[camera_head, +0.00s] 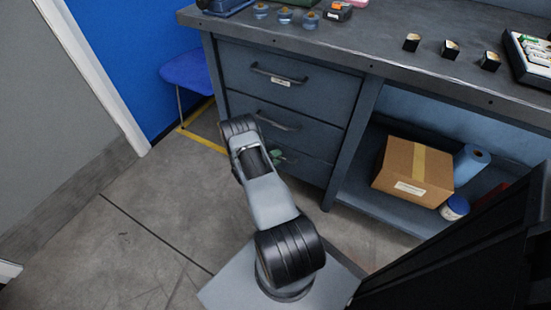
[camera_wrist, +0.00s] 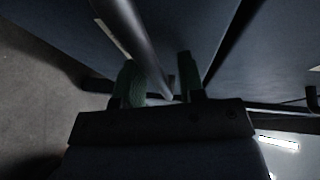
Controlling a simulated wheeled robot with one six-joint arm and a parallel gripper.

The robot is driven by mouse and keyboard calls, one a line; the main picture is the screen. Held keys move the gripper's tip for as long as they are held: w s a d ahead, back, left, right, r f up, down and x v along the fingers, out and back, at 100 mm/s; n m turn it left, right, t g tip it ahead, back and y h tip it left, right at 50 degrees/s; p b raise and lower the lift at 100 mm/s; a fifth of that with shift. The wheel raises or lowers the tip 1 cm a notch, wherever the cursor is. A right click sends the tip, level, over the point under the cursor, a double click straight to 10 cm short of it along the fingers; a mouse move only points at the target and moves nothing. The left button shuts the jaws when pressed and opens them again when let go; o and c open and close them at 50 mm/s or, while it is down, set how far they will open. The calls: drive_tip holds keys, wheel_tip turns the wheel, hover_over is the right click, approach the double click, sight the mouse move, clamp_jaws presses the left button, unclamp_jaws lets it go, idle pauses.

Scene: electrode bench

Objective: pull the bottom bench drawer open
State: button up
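The bottom drawer (camera_head: 314,172) is the lowest of three grey drawers at the bench's left end, and its front looks flush, so it appears shut. My arm hides most of its handle in the head view. My gripper (camera_head: 278,155) is low in front of this drawer, with green fingertips. In the wrist view, a grey bar handle (camera_wrist: 137,40) runs down between the two green fingers of my gripper (camera_wrist: 160,82). The fingers are apart, one on each side of the bar, with a dark gap showing by the right finger. Whether the left finger touches the bar is unclear.
The top drawer (camera_head: 320,78) and middle drawer (camera_head: 310,128) above are shut, with bar handles. A cardboard box (camera_head: 405,170) and a blue roll (camera_head: 472,162) stand on the lower shelf at right. A blue chair (camera_head: 188,72) is at left. The floor (camera_head: 140,225) at left is clear.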

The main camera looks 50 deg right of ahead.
clamp_jaws()
idle(0.3)
